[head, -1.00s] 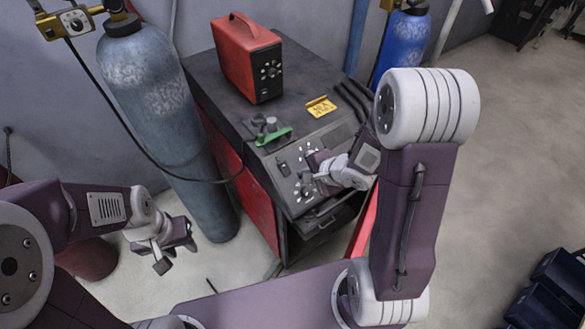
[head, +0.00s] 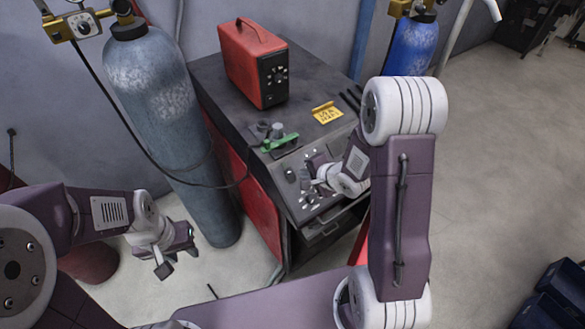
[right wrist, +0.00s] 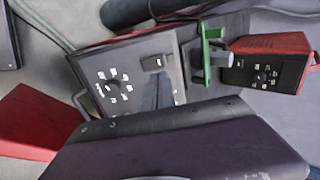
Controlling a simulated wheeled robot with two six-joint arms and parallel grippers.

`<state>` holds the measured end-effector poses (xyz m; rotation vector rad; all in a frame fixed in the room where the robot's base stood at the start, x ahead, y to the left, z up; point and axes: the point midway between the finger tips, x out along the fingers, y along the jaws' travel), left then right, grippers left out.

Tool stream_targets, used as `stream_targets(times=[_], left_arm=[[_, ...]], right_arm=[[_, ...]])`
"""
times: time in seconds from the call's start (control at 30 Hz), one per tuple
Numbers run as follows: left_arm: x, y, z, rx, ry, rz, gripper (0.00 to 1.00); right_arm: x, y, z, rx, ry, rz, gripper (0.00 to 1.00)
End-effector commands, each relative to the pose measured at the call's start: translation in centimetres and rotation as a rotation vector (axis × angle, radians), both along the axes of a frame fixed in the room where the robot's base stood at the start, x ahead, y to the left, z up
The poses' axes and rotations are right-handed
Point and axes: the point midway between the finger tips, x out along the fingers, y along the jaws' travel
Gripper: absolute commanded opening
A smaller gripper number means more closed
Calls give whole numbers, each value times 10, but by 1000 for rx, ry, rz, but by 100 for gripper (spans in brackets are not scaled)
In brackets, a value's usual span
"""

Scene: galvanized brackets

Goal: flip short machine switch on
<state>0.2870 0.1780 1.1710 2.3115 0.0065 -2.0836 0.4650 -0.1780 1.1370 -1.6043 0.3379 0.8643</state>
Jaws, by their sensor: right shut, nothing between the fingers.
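The machine (head: 262,215) is a dark cabinet with red sides and a sloped grey control panel. In the right wrist view the panel (right wrist: 130,62) carries a round dial and a short black switch (right wrist: 153,62) on a light plate. I cannot tell which way the switch is tipped. My right gripper (head: 314,182) is low over the panel. Its shut, empty fingers (right wrist: 160,92) show just below the switch in the wrist view; contact cannot be told. My left gripper (head: 177,257) is open and empty, off to the left, away from the machine.
A red box unit (head: 254,65), a green clamp-like part (head: 279,143) and a yellow sign (head: 326,113) sit on the machine top. A grey gas cylinder (head: 165,120) stands left, a blue one (head: 408,48) behind.

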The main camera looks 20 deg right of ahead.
Motion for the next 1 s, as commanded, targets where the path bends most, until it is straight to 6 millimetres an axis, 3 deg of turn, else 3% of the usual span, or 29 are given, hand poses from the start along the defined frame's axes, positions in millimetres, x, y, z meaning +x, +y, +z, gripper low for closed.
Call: stream_targets(times=[0.2, 0.43, 0.87, 1.0], left_arm=[[0, 0, 2, 0, 1, 0, 36], [0, 0, 11, 0, 0, 0, 36], [0, 0, 12, 0, 1, 0, 36], [0, 0, 22, 0, 0, 0, 36]], right_arm=[[32, 13, -35, 1, 2, 3, 0], [55, 21, -57, 1, 2, 1, 0], [62, 22, -64, 1, 0, -1, 0], [65, 24, -64, -10, 35, 4, 0]])
